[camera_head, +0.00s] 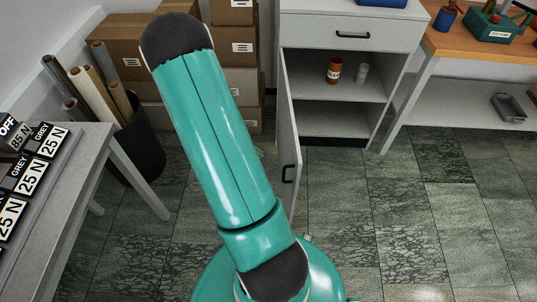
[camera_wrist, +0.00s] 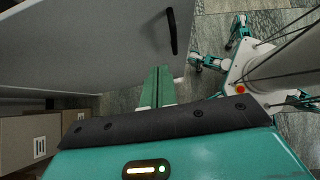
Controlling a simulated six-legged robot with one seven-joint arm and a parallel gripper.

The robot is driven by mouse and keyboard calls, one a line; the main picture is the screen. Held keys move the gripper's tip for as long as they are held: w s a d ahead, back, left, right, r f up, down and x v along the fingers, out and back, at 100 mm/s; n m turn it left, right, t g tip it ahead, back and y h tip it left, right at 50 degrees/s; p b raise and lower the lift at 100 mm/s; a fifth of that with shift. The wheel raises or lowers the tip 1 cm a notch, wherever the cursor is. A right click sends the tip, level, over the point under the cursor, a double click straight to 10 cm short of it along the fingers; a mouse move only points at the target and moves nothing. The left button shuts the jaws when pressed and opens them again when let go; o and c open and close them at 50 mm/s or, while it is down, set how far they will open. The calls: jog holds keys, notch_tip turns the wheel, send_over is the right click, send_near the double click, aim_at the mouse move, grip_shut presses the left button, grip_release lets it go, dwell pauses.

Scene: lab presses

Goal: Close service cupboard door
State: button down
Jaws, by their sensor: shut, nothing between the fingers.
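The service cupboard (camera_head: 345,85) is grey, with a drawer above an open compartment. Its door (camera_head: 288,125) stands wide open on the left side, swung out toward me, with a black handle (camera_head: 289,174) near its free edge. In the wrist view the door (camera_wrist: 85,45) is a broad grey panel at upper left, and its black handle (camera_wrist: 171,31) shows at the top. My gripper (camera_wrist: 160,72) is shut and empty, its green fingers beside the lower part of the panel near the free edge. Contact cannot be told.
An orange-brown jar (camera_head: 334,71) and a white cup (camera_head: 362,73) stand on the cupboard shelf. Cardboard boxes (camera_head: 235,47) are stacked left of the cupboard. A bin with rolls (camera_head: 140,140) and a table (camera_head: 62,195) stand at left. The floor at right is clear.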

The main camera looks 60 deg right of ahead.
jog(key=s+d+r+x, duration=0.1)
jog(key=r+x, duration=0.1)
jog(key=x, duration=0.9)
jog(key=shift+s+f, duration=0.25)
jog(key=shift+s, duration=0.2)
jog(key=shift+d, duration=0.2)
